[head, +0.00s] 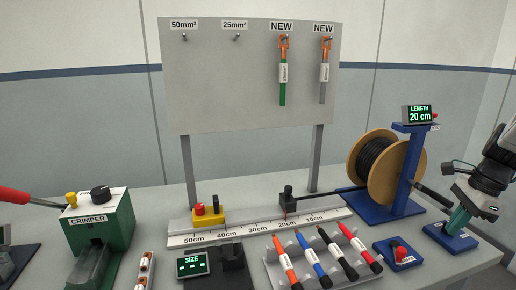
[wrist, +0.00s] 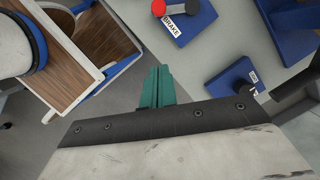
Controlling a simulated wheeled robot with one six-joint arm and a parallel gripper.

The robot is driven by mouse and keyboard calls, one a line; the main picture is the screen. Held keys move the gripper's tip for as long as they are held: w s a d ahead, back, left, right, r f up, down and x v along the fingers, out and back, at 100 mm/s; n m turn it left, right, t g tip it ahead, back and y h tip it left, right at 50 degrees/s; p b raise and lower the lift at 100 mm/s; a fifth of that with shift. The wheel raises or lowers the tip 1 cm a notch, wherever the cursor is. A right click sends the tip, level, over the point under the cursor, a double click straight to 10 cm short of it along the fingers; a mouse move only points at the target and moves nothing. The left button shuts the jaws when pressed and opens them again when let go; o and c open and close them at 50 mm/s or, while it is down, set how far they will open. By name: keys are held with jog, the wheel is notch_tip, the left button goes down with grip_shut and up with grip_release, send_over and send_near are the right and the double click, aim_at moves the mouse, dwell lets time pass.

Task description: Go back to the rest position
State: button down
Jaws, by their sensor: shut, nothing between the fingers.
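My gripper (head: 459,220) is at the far right of the head view, at the end of my arm, pointing down. Its teal fingers look shut and empty. They show just in front of or above a small blue plate (head: 438,233) near the table's right end; the exact gap cannot be told. In the wrist view the teal fingers (wrist: 157,84) are together with nothing between them. A blue plate with a dark knob (wrist: 232,85) lies to their right, apart from them.
A cable reel (head: 360,172) on a blue stand with a LENGTH display (head: 419,114) stands left of my gripper. A blue BRAKE block (head: 398,254) with a red knob sits nearby. The green crimper (head: 100,220) is far left.

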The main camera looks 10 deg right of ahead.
jog(key=s+a+r+n+h, duration=0.1)
jog(key=s+a+r+n, duration=0.1)
jog(key=a+n, duration=0.5)
jog(key=s+a+r+n, duration=0.2)
jog(key=s+a+n, duration=0.3)
jog(key=a+n, duration=0.3)
jog(key=s+a+r+n+h, duration=0.1)
jog(key=s+a+n, duration=0.3)
jog(key=a+n, duration=0.4)
jog(key=a+r, duration=0.1)
jog(key=a, duration=0.4)
jog(key=shift+s+a+r+h, duration=0.2)
jog(key=shift+s+r+h, duration=0.05)
jog(key=shift+r+h, duration=0.1)
